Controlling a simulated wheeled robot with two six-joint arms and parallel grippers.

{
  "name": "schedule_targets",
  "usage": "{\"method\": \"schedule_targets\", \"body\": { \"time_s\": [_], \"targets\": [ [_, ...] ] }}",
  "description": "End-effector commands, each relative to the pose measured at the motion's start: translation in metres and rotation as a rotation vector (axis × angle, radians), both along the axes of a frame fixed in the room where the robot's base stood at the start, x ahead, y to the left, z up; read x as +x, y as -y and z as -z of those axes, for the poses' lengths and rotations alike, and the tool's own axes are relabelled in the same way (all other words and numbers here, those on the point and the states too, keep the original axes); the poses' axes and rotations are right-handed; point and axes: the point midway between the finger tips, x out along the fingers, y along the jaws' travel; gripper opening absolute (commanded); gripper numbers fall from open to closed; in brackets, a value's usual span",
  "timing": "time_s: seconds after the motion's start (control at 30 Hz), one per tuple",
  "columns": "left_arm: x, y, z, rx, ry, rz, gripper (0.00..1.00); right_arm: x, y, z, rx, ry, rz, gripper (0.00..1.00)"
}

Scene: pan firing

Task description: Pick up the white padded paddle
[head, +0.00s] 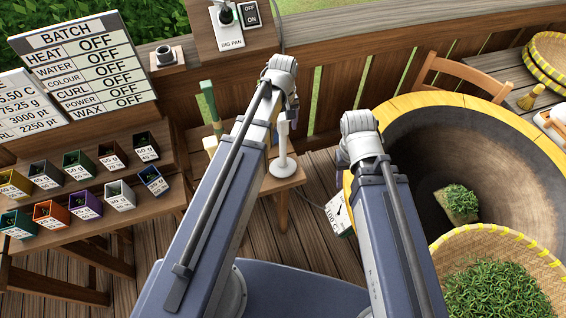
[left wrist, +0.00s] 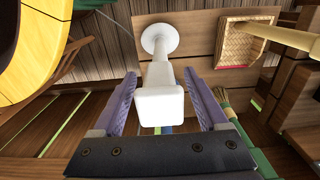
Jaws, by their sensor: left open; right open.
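The white padded paddle (head: 284,152) stands upright on a small wooden stool (head: 292,182) behind my left arm in the head view. It has a round white disc at its foot and a narrow shaft. In the left wrist view the paddle (left wrist: 159,104) shows a squared white end close to the camera, with the disc beyond. My left gripper (left wrist: 160,78) is open, its two purple-grey fingers on either side of the paddle's shaft and end, with gaps showing.
The large round pan (head: 405,165) with a yellow rim is at the right, a basket of green leaves (head: 495,290) in front of it. A green-handled brush (head: 209,103) stands left of the paddle. A woven tool (left wrist: 247,47) lies near it. Small boxes (head: 85,204) fill the left shelf.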

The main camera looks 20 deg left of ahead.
Motion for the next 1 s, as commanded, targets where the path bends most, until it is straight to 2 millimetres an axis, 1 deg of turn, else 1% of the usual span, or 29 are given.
{"method": "schedule_targets", "body": {
  "time_s": [0.03, 0.27, 0.3, 0.9, 0.97, 1.0],
  "targets": [
    [0.0, 0.0, 0.0061, 0.0, 0.0, 0.0, 0.76, 0.0, 0.0, 0.006, 0.0, 0.0, 0.0, 0.5],
    [0.0, 0.0, 0.0041, 0.0, 0.0, 0.0, 0.76, 0.0, 0.0, 0.0041, 0.0, 0.0, 0.0, 0.5],
    [0.0, 0.0, 0.0041, 0.0, 0.0, 0.0, 0.74, 0.0, 0.0, 0.0041, 0.0, 0.0, 0.0, 0.5],
    [-0.0001, -0.0001, 0.0042, 0.0, 0.0, 0.0, 0.07, 0.0, 0.0, 0.0042, 0.0, 0.0, 0.0, 0.5],
    [-0.0001, -0.0001, 0.0042, 0.0, 0.0, 0.0, 0.0, 0.0, 0.0, 0.0042, 0.0, 0.0, 0.0, 0.5],
    [-0.0001, -0.0001, 0.0042, 0.0, 0.0, 0.0, 0.0, 0.0, 0.0, 0.0042, 0.0, 0.0, 0.0, 0.5]
  ]
}}
